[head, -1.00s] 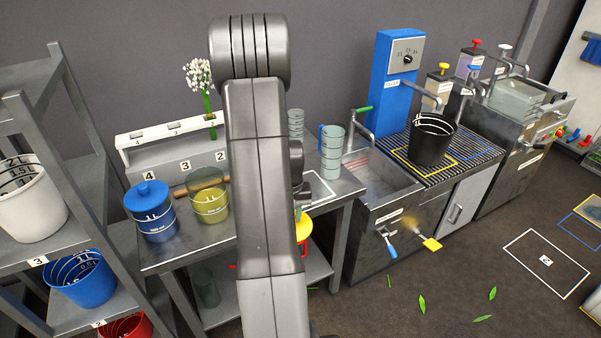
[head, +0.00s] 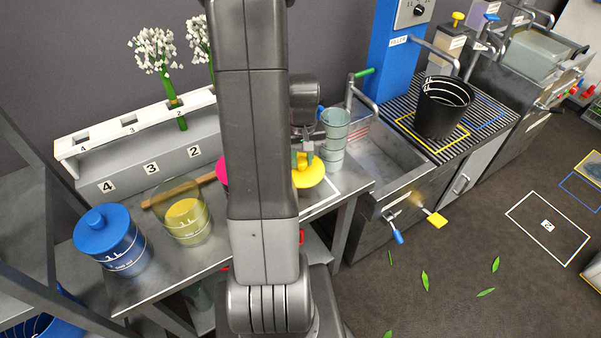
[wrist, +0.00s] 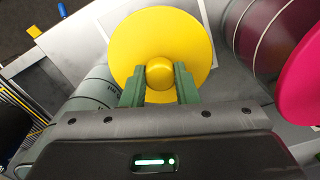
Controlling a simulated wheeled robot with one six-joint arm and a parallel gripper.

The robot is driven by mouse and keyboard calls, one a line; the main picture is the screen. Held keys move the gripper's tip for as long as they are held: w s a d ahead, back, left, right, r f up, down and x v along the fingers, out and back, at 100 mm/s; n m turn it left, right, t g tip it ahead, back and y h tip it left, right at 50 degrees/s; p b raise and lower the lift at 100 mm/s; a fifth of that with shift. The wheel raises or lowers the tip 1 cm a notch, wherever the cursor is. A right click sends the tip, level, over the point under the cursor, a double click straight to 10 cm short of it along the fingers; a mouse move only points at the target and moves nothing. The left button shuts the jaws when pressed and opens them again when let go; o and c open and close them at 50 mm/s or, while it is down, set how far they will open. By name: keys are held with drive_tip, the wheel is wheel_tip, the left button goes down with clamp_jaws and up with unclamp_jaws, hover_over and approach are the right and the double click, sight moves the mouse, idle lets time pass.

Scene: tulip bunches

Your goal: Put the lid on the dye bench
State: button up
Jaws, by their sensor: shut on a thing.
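My gripper (head: 303,157) is shut on the knob of a yellow lid (head: 310,175), at the right end of the steel dye bench (head: 345,187). In the wrist view, green fingers (wrist: 159,84) flank the knob, and the round yellow lid (wrist: 160,38) lies flat beyond them. I cannot tell whether the lid touches the bench top. A white outline (head: 325,203) on the bench shows beside it. A yellow-tinted jar (head: 187,222) without a visible lid and a blue lidded jar (head: 112,245) stand to the left. My arm hides the bench's middle.
A pink lid (wrist: 300,85) on a dark red jar (wrist: 268,30) is close right of the gripper in the wrist view. Stacked clear beakers (head: 334,140) stand beside the gripper. The sink (head: 385,150) and black bucket (head: 442,108) are further right.

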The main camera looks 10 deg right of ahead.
sight(302, 174)
drive_tip(key=shift+f, duration=3.2)
drive_tip(key=shift+f, duration=0.1)
drive_tip(key=shift+f, duration=0.15)
drive_tip(key=o, duration=1)
wheel_tip(302, 174, up, 12)
drive_tip(key=shift+r, duration=0.25)
